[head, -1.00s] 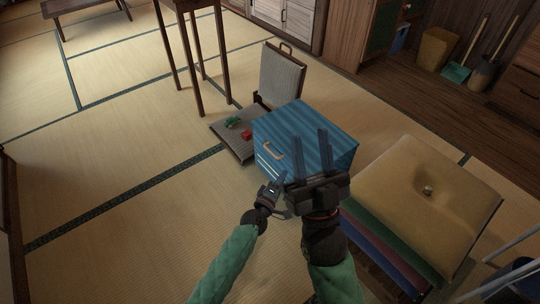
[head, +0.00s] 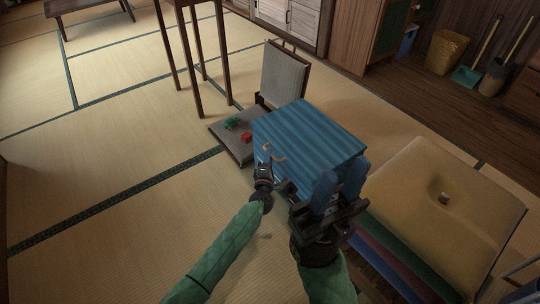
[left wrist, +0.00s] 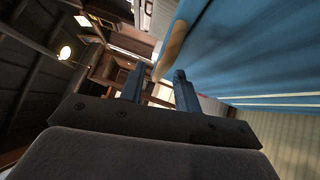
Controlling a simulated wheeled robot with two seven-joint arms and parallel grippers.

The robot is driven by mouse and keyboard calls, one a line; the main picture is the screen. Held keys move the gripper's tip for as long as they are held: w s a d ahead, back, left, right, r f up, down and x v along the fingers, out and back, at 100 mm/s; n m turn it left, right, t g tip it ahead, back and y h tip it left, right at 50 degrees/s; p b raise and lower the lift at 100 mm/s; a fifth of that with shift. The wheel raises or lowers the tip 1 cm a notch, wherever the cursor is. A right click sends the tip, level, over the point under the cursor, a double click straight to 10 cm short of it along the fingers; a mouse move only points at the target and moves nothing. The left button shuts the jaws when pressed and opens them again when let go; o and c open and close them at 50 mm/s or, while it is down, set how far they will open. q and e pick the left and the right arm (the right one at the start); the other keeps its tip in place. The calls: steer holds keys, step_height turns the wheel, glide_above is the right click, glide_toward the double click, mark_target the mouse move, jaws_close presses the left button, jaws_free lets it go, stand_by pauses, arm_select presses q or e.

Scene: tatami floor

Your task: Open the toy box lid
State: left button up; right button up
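The toy box (head: 305,135) is blue and striped, and its lid looks shut. A tan handle (head: 279,158) sits on its left-hand face; it also shows in the left wrist view (left wrist: 174,45). My left gripper (head: 267,156) is at the handle, partly covering it. In the left wrist view my left gripper's fingers (left wrist: 158,82) are apart, with the handle's end near the gap between the tips. I cannot tell if they touch. My right gripper (head: 341,178) is open and empty, over the near right side of the box and hiding part of it.
A grey legless chair (head: 283,75) stands behind the box, with a green toy (head: 233,123) and a red block (head: 247,137) on its seat. Stacked cushions (head: 440,200) lie close on the right. The tatami (head: 120,180) on the left is clear.

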arm_select(q)
steer(key=shift+w+d+r, duration=0.1)
steer(key=shift+w, duration=0.5)
steer(key=shift+w+d+r, duration=0.1)
steer(key=shift+w, duration=0.45)
jaws_close()
steer(key=shift+r, duration=0.1)
